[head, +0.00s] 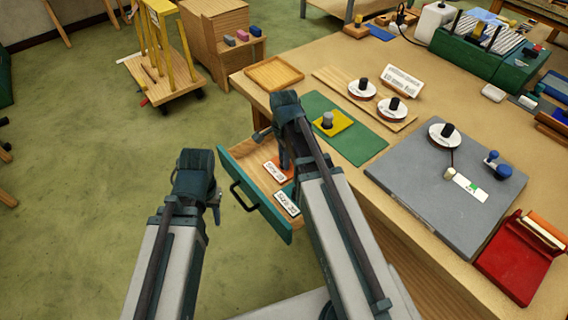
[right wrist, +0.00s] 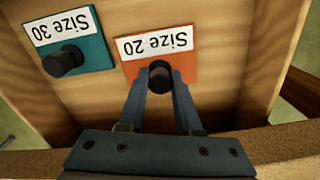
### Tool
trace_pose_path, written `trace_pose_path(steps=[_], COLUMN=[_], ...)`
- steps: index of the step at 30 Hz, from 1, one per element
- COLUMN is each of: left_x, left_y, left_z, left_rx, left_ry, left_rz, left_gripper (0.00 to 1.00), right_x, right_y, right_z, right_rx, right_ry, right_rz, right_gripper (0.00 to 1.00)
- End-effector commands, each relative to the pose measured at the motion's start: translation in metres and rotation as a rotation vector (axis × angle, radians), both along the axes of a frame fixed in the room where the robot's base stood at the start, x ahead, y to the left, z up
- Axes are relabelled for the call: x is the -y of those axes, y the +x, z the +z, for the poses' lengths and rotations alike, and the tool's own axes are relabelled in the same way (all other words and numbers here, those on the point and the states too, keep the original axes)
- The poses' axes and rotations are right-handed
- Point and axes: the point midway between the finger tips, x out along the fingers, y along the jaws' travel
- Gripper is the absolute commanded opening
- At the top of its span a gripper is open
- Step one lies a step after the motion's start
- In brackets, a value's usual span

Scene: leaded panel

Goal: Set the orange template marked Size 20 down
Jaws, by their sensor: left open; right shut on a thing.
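The orange template marked Size 20 (right wrist: 158,62) is in the open drawer (head: 233,160), lying flat at or just above its wooden floor; I cannot tell whether it touches. My right gripper (right wrist: 160,78) is shut on its black knob. In the head view the orange template (head: 285,159) is partly hidden by my right arm. The teal template marked Size 30 (right wrist: 85,48) lies beside it, apart, with a free black knob. My left gripper (head: 217,200) is open and empty, left of the drawer, above the floor.
A yellow template (head: 340,119) with a grey knob sits on a green mat (head: 362,144) on the bench. An empty wooden tray (head: 273,74) is at the bench's left corner. White reels, a grey board (head: 400,180) and a red box (head: 512,270) lie further right.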

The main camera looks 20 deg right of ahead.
Motion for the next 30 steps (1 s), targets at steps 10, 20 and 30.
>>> trace_pose_path(steps=[10, 20, 30], left_x=[0.0000, 0.0000, 0.0000], left_y=[0.0000, 0.0000, 0.0000], left_z=[-0.0036, -0.0033, 0.0018], left_rx=[0.000, 0.000, 0.000], left_ry=[0.000, 0.000, 0.000], left_rz=[0.000, 0.000, 0.000], left_gripper=[0.45, 0.45, 0.45], right_x=[0.0000, 0.0000, 0.0000], right_y=[0.0000, 0.0000, 0.0000], right_z=[-0.0036, -0.0033, 0.0018], right_rx=[0.000, 0.000, 0.000], right_ry=[0.000, 0.000, 0.000], right_rz=[0.000, 0.000, 0.000], right_gripper=[0.00, 0.63, 0.63])
